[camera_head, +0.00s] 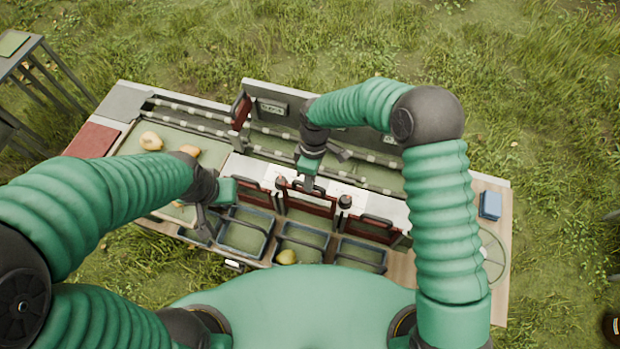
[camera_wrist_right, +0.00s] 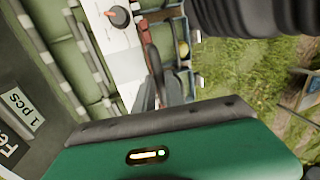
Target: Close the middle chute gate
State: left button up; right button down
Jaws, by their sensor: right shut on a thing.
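The middle chute gate (camera_head: 310,203) is a dark red panel with a dark handle on top, standing between the left gate (camera_head: 255,192) and the right gate (camera_head: 377,232). My right gripper (camera_head: 308,187) comes down from above and is shut on the middle gate's handle. In the right wrist view, the right gripper's fingers (camera_wrist_right: 152,90) sit beside a red gate panel (camera_wrist_right: 172,75). How far the middle gate is lowered is hard to tell. My left gripper (camera_head: 208,226) is low at the left, by the front bins, apart from the gates; its jaws are unclear.
Dark bins stand before the gates; one holds a yellow pear (camera_head: 286,257). More pears (camera_head: 151,141) lie on the tray at the left. Two dark posts with round tops (camera_head: 344,202) flank the middle gate. A blue box (camera_head: 490,205) sits at the right end.

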aim_at(309, 197)
jog(key=shift+w+a+r, duration=0.1)
jog(key=shift+w+a, duration=0.05)
jog(key=shift+w, duration=0.05)
dwell(0.6)
notch_tip(309, 197, down, 10)
jog(key=b, duration=0.7)
jog(key=shift+s, duration=0.15)
jog(key=c, duration=1.5)
grip_release()
jog(key=shift+w+a, duration=0.1)
jog(key=shift+w, duration=0.1)
jog(key=shift+o, duration=0.5)
jog(key=shift+s, duration=0.1)
